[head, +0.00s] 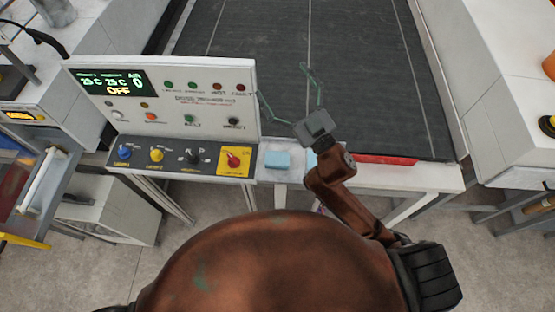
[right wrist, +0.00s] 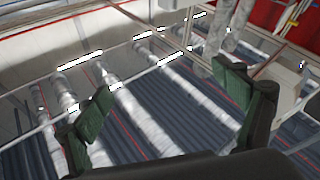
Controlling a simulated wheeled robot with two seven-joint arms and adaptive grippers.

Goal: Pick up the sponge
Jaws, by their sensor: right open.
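A light blue sponge-like block (head: 278,160) lies on the white ledge just right of the control panel in the head view. A second light blue piece (head: 310,158) shows beside it, mostly hidden by my right wrist; I cannot tell what it is. My right gripper (head: 281,79) is open and empty, its fingers spread above the dark belt, beyond the block and to its right. In the right wrist view the open fingers (right wrist: 165,85) have nothing between them, and no sponge shows there. My left gripper is not in view.
The control panel (head: 165,100) with knobs and a red switch (head: 233,160) stands left of the block. The dark conveyor belt (head: 370,70) stretches away behind the ledge. A red strip (head: 385,159) lies along its front edge. White machine housings stand on both sides.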

